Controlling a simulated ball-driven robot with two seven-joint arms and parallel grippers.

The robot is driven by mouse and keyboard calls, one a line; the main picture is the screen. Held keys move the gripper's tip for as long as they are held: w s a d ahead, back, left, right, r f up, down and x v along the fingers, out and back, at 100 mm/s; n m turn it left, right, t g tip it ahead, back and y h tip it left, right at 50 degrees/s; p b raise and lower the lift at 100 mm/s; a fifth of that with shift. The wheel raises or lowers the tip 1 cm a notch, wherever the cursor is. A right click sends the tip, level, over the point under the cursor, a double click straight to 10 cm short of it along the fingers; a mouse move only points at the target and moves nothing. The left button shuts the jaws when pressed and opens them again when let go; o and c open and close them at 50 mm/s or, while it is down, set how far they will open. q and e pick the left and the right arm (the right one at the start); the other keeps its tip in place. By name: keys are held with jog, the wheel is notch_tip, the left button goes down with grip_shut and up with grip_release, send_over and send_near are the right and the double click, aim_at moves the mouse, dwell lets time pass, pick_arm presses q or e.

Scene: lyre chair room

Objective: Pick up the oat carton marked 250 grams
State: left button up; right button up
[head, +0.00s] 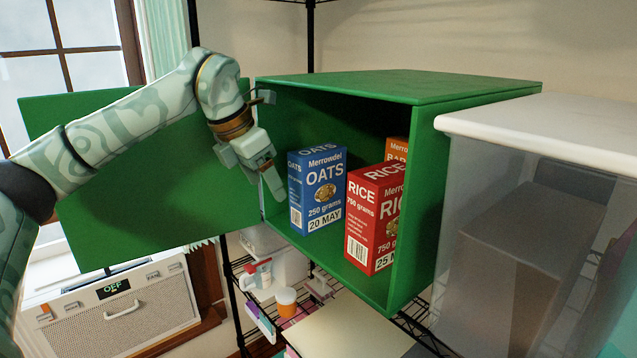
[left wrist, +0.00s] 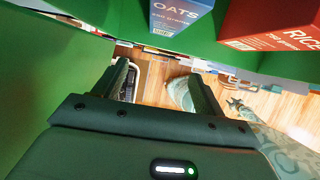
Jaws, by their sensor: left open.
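The blue oat carton (head: 317,190), marked OATS and 250 grams, stands upright inside the open green cabinet (head: 450,88). In the left wrist view the blue carton (left wrist: 180,15) shows at the top, beyond the fingers. My left gripper (head: 273,185) is at the cabinet's opening, just left of the blue carton. In the left wrist view the left gripper's fingers (left wrist: 157,88) are apart with nothing between them. My right gripper is not in view.
A red rice carton (head: 371,220) stands right of the oats, and an orange carton (head: 397,148) is partly hidden behind it. The open green door (head: 130,190) is at the left. A translucent bin (head: 540,210) with a white lid stands right of the cabinet.

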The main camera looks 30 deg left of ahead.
aim_at(295, 194)
pick_arm(q)
jog(key=w, duration=0.1)
jog(key=w+d, duration=0.1)
jog(key=w, duration=0.1)
jog(key=w+p, duration=0.1)
jog(key=shift+w+d, duration=0.3)
jog(key=shift+d, duration=0.05)
jog(key=x, duration=0.5)
jog(key=shift+f, duration=0.15)
jog(key=c, duration=1.2)
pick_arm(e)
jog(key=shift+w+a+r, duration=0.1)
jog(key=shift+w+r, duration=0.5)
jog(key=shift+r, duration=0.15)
